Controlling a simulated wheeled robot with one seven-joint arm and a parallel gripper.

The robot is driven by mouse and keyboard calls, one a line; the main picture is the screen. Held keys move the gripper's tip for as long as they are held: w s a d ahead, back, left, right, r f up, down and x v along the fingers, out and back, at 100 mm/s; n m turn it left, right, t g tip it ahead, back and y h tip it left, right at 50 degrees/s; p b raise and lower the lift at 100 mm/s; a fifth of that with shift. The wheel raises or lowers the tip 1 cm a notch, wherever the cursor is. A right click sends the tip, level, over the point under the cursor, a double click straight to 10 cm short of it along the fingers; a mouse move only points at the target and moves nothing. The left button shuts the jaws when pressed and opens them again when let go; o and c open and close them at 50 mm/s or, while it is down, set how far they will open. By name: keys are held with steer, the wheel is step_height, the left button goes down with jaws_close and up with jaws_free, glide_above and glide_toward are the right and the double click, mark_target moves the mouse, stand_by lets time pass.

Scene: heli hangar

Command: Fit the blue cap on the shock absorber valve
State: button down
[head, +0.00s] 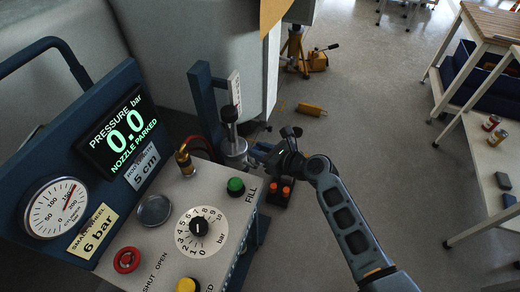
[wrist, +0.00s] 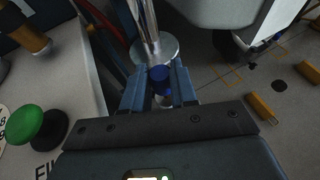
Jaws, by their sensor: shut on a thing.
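My gripper (wrist: 160,71) is shut on the small blue cap (wrist: 161,82), which sits between its two blue fingers in the wrist view. Just beyond the fingertips is the shock absorber, with a chrome rod (wrist: 147,22) and a round silver collar (wrist: 157,50). I cannot tell whether the cap touches the valve, which is hidden or too small to make out. In the head view my gripper (head: 258,150) is right beside the shock absorber (head: 233,146), which stands upright at a blue stand; the cap is too small to tell there.
The control panel (head: 170,220) with a green button (head: 236,186) and a brass fitting (head: 184,158) is close on the left. A red hose (wrist: 103,22) runs near the shock absorber. A yellow chock (head: 311,109) lies on open floor; a table (head: 485,150) stands right.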

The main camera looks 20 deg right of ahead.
steer(key=shift+r+p, duration=0.85)
steer(key=shift+p, duration=0.3)
stand_by(1.0)
stand_by(0.4)
steer(key=c, duration=1.2)
jaws_free()
steer(key=shift+o, duration=0.2)
steer(key=p+v, duration=0.4)
steer(key=v, duration=0.7)
steer(key=shift+f, duration=0.1)
